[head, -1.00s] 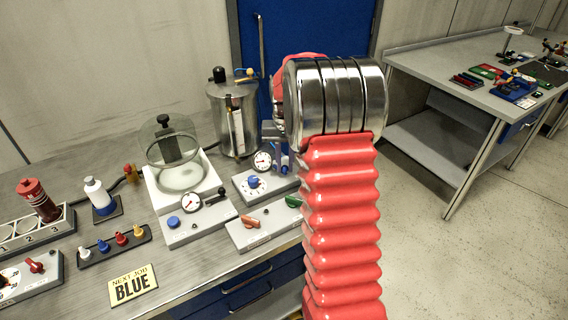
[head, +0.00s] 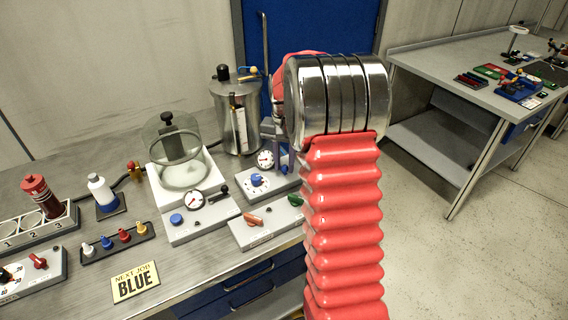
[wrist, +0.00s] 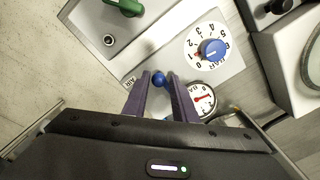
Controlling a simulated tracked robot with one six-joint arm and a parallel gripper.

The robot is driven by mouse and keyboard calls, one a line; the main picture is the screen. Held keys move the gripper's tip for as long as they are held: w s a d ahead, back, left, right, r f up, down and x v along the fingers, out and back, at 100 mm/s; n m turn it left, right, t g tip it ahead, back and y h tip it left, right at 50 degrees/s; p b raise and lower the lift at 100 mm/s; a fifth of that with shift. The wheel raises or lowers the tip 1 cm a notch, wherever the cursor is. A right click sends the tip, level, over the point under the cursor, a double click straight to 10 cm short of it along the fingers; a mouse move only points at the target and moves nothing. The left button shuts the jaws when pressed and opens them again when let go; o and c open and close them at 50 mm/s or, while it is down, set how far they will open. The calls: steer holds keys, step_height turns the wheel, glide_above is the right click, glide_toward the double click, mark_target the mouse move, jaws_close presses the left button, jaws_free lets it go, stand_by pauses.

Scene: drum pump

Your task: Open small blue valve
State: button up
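A small blue knob (wrist: 159,79), which looks like the small blue valve, shows in the wrist view beside the AIR label. My gripper (wrist: 159,84) is open, with its two dark fingers on either side of the knob in the picture. Thin gaps show between knob and fingers; I cannot tell how far the tips are above or around it. A larger blue regulator knob (wrist: 213,50) on a numbered dial is to the right, also seen in the head view (head: 257,180). In the head view my red arm hides most of the gripper.
A pressure gauge (wrist: 203,100) sits close to the right finger. A green handle (wrist: 125,6) is on the neighbouring panel, with an orange handle (head: 253,219) near it. A metal tank (head: 236,120) and a glass chamber (head: 181,160) stand behind and left.

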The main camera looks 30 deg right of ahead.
mark_target(285, 166)
steer(key=shift+o, duration=1.1)
step_height(285, 166, up, 14)
steer(key=shift+f, duration=0.15)
